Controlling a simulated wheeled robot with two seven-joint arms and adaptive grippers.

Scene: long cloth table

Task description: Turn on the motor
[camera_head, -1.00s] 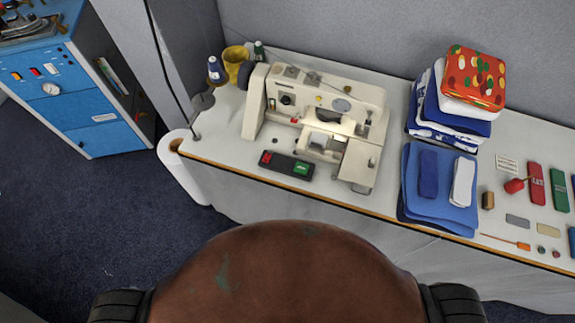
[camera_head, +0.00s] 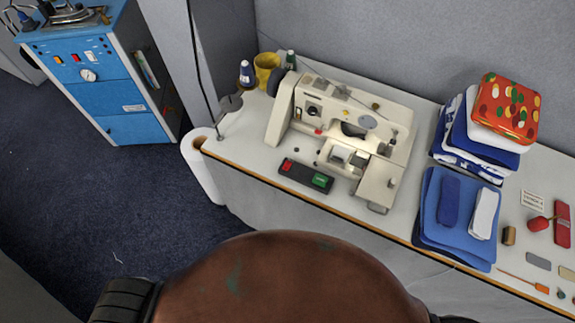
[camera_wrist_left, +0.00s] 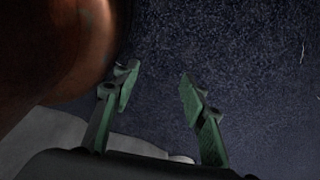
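A dark switch box (camera_head: 305,177) lies on the table in front of a cream sewing machine (camera_head: 345,137). It has a red button (camera_head: 287,167) at its left end and a green button (camera_head: 320,180) at its right end. I cannot tell which button is pressed. In the left wrist view my left gripper (camera_wrist_left: 155,92) is open and empty, with its two green fingers apart above the dark floor. The switch box is not in that view. Neither gripper shows in the head view.
The table's front edge (camera_head: 300,197) runs slanting down to the right. Thread spools and a yellow cup (camera_head: 266,72) stand behind left. A blue cabinet (camera_head: 100,97) stands far left.

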